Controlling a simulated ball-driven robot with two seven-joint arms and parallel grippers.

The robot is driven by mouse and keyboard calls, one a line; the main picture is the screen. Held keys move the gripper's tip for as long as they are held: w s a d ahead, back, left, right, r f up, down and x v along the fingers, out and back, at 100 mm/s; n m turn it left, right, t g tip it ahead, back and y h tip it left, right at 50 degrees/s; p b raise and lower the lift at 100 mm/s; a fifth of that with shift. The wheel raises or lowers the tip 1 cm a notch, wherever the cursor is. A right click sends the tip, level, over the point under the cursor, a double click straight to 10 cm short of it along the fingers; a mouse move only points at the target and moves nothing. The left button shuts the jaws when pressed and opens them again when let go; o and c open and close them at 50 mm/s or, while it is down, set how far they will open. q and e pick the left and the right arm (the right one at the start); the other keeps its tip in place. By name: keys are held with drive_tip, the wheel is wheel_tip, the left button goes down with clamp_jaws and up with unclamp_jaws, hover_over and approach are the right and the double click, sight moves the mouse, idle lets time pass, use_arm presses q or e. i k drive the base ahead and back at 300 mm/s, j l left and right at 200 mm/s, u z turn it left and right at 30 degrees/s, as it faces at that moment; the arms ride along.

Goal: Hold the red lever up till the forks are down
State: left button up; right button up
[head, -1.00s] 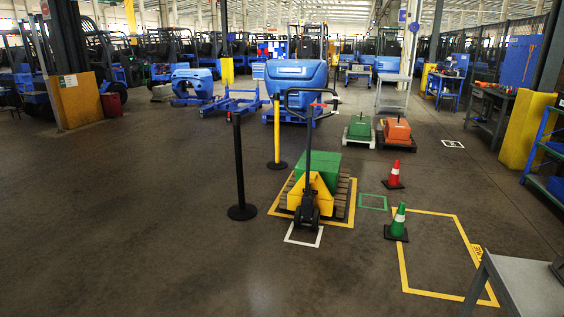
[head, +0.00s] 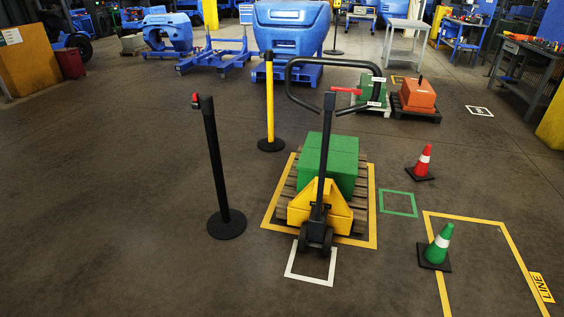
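A yellow pallet jack (head: 322,207) stands upright in front of me, its black wheels at the white floor square. Its black loop handle (head: 335,62) rises toward me. The red lever (head: 346,91) sits inside the loop and points left. The forks are hidden in a wooden pallet (head: 361,205) that carries a green block (head: 328,160); I cannot tell their height. Neither of my grippers is in view.
A black post (head: 216,165) and a yellow post (head: 270,100) stand left of the pallet. A red cone (head: 422,162) and a green cone (head: 437,247) stand to the right. Green and orange blocks (head: 416,95) sit farther back. The floor at front left is clear.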

sight(358, 92)
drive_tip(key=i+j+z, duration=0.1)
drive_tip(key=i+z, duration=0.15)
drive_tip(key=i, duration=0.25)
drive_tip(key=i+j+z, duration=0.3)
drive_tip(key=i, duration=0.25)
